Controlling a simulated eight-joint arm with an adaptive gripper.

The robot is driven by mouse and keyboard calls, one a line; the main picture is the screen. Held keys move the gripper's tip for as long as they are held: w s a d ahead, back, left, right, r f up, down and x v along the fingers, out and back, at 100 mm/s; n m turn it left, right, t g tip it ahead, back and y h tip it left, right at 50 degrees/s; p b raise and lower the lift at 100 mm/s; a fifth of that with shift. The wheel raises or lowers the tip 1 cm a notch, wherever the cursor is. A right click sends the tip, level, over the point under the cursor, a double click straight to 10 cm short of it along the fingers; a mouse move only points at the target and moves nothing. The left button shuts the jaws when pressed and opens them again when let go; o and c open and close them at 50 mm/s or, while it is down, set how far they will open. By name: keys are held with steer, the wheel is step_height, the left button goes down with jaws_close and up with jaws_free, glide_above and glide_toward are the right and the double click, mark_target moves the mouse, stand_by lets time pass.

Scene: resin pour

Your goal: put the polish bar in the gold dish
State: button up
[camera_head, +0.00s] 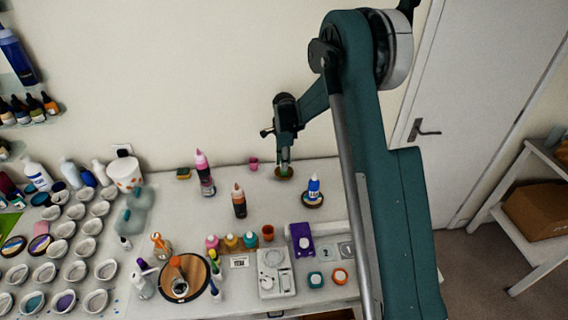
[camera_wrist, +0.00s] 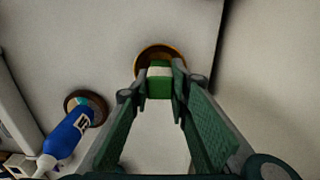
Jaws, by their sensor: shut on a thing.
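The polish bar (camera_wrist: 159,82) is a green block with a pale band. In the wrist view it sits between the fingertips of my gripper (camera_wrist: 160,84), which is shut on it. The gold dish (camera_wrist: 148,54) is a round, golden-brown dish just beyond and below the bar, partly hidden by the bar and fingers. In the head view my gripper (camera_head: 284,164) points down over the gold dish (camera_head: 277,173) near the back of the table. I cannot tell whether the bar touches the dish.
A blue bottle with a white cap (camera_head: 314,187) stands in a darker round dish (camera_head: 312,202) to the right of my gripper. A pink cup (camera_head: 253,163) and a pink-topped bottle (camera_head: 203,170) stand to its left. The wall is close behind; table around the gold dish is clear.

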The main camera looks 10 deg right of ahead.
steer(key=shift+f, duration=0.15)
steer(key=o, duration=1)
steer(key=shift+c, duration=0.2)
step_height(320, 180, up, 12)
stand_by(0.8)
